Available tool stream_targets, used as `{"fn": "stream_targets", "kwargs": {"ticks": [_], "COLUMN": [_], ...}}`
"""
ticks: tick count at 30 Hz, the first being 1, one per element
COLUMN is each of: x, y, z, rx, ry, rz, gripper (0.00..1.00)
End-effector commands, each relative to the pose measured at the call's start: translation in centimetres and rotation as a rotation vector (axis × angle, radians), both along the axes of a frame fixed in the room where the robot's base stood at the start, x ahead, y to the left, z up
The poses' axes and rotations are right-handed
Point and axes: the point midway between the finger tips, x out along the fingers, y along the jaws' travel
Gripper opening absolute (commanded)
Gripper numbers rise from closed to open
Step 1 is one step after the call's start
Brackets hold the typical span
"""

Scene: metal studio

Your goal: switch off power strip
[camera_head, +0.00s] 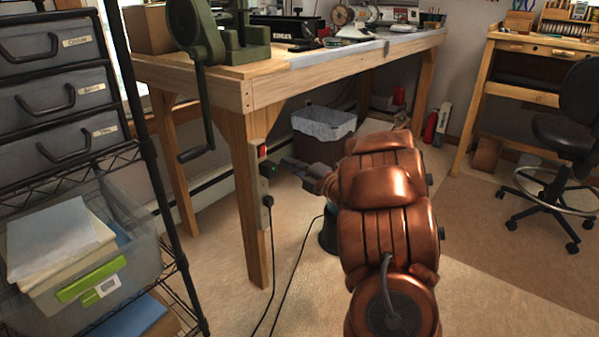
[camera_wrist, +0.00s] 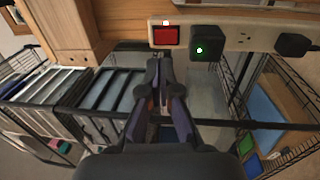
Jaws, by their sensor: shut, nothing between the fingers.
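The beige power strip (camera_head: 263,186) is fixed upright on the front leg of the wooden workbench. Its red switch (camera_head: 262,151) is near the top, above a black plug. In the wrist view the strip (camera_wrist: 228,30) runs across the top, with the red switch (camera_wrist: 165,36) at left, beside a black plug with a green light (camera_wrist: 205,46). A small bright spot shows above the switch. My gripper (camera_head: 287,163) is shut and empty at the strip. In the wrist view its fingertips (camera_wrist: 159,57) are just below the switch; I cannot tell whether they touch it.
Another black plug (camera_wrist: 293,45) sits farther along the strip, and black cords hang to the floor. A wire shelf with grey drawers (camera_head: 62,95) stands at left. A lined bin (camera_head: 322,128) is under the workbench (camera_head: 300,75). The carpet at right is mostly clear.

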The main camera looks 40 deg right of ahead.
Motion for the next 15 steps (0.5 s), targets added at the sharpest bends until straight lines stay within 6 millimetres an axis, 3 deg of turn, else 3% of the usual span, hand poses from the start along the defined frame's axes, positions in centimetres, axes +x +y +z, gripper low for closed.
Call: {"fn": "stream_targets", "kwargs": {"ticks": [9, 15], "x": [4.6, 6.6], "y": [1.2, 1.6], "z": [0.3, 0.6], "rx": [-0.001, 0.0], "ry": [-0.001, 0.002], "rz": [0.003, 0.0], "gripper": [0.0, 0.0]}}
